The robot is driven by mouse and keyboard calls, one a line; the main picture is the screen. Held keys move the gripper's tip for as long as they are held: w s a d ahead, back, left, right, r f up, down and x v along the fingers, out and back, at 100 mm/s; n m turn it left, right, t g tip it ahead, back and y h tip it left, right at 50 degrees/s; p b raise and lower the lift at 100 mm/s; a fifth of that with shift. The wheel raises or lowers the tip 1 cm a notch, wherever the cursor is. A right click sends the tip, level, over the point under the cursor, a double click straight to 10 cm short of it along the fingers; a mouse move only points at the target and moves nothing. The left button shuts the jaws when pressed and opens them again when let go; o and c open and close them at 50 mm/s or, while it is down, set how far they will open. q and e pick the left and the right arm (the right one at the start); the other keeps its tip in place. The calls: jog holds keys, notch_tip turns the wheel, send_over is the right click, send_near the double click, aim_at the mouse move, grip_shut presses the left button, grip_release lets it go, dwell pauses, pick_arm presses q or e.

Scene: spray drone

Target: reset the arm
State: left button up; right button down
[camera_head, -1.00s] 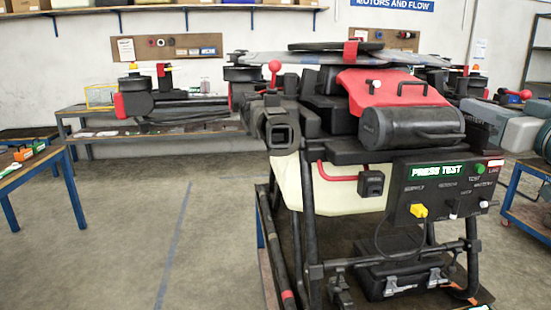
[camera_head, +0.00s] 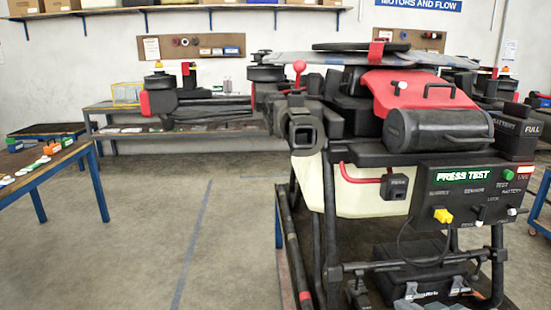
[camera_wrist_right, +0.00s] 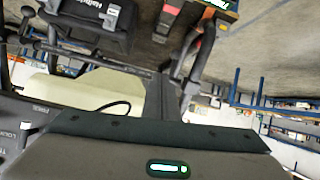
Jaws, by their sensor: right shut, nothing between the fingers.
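The large black spray drone (camera_head: 345,115) with a red cover (camera_head: 425,90) and a pale tank (camera_head: 352,190) stands on the right in the head view. Its control panel (camera_head: 470,190) reads PRESS TEST and has a yellow plug. A dark grey body with a lit pill-shaped light, which looks like part of my right gripper (camera_wrist_right: 150,150), fills the bottom of the right wrist view. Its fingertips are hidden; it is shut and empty. The pale tank (camera_wrist_right: 88,92) and dark frame appear beyond it. My left gripper is not in view.
A black case (camera_head: 430,268) sits low under the drone; it also shows in the right wrist view (camera_wrist_right: 90,20). A table (camera_head: 50,172) with small parts stands left. A bench (camera_head: 180,131) runs along the back wall. The floor at left centre is clear.

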jog(key=s+a+f+g, duration=0.4)
jog(key=s+f, duration=0.9)
jog(key=f, duration=0.2)
jog(key=s+a+f+g, duration=0.1)
jog(key=s+f, duration=0.2)
jog(key=s, duration=0.3)
jog(key=s+a+f+m+g+h, duration=0.1)
jog(key=s+f+g, duration=0.15)
jog(key=s, duration=0.45)
jog(key=s+a+f+g, duration=0.1)
jog(key=s+f, duration=0.3)
jog(key=s, duration=0.2)
jog(key=w+a+f+t, duration=0.1)
jog(key=a+f, duration=0.1)
jog(key=f, duration=1.5)
jog(key=w+a+f+t+y, duration=0.1)
jog(key=f, duration=1.6)
jog(key=shift+a+f, duration=0.15)
jog(key=shift+a, duration=0.25)
